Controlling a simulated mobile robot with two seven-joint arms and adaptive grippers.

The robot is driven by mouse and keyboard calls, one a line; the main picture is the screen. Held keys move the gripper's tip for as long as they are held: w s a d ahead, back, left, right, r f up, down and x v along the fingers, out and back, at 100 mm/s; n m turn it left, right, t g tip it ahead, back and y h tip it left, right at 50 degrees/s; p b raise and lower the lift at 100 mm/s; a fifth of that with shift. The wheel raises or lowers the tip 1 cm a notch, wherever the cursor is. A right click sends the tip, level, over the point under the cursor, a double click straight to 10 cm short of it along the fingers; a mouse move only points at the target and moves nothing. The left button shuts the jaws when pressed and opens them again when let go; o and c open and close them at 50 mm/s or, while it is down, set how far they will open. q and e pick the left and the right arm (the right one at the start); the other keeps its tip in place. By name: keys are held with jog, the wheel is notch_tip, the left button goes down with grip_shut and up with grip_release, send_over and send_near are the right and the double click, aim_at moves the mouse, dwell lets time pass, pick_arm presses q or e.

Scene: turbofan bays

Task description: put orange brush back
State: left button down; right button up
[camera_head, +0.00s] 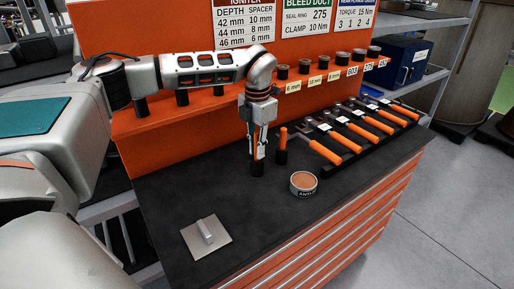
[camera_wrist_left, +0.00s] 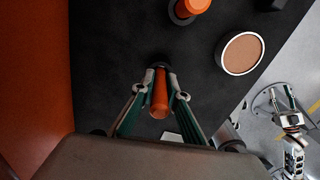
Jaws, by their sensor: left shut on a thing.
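My left gripper (camera_head: 257,155) points down over the dark bench top and is shut on an orange-handled brush. In the left wrist view the brush's orange handle (camera_wrist_left: 160,92) sits between the green fingers, with a dark round piece at its far end. In the head view the fingers mostly hide the brush, and a black cup-like base (camera_head: 256,168) shows under them. I cannot tell whether the brush stands inside it. A second orange handle (camera_head: 283,137) stands upright in a black holder just right of the gripper. It also shows in the left wrist view (camera_wrist_left: 192,6).
A round tin (camera_head: 303,183) with a tan top stands right of the gripper. A grey plate with a block (camera_head: 206,238) lies at the front left. Several orange-handled tools (camera_head: 325,152) lie in a rack at right. Mechanical parts (camera_wrist_left: 292,122) at the wrist view's right resemble my right arm.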

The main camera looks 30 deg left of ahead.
pick_arm(q)
jog(key=shift+f, duration=0.1)
jog(key=c, duration=1.9)
grip_release()
notch_tip(320, 180, up, 12)
jog(key=shift+d, duration=0.1)
jog(key=shift+s, duration=0.1)
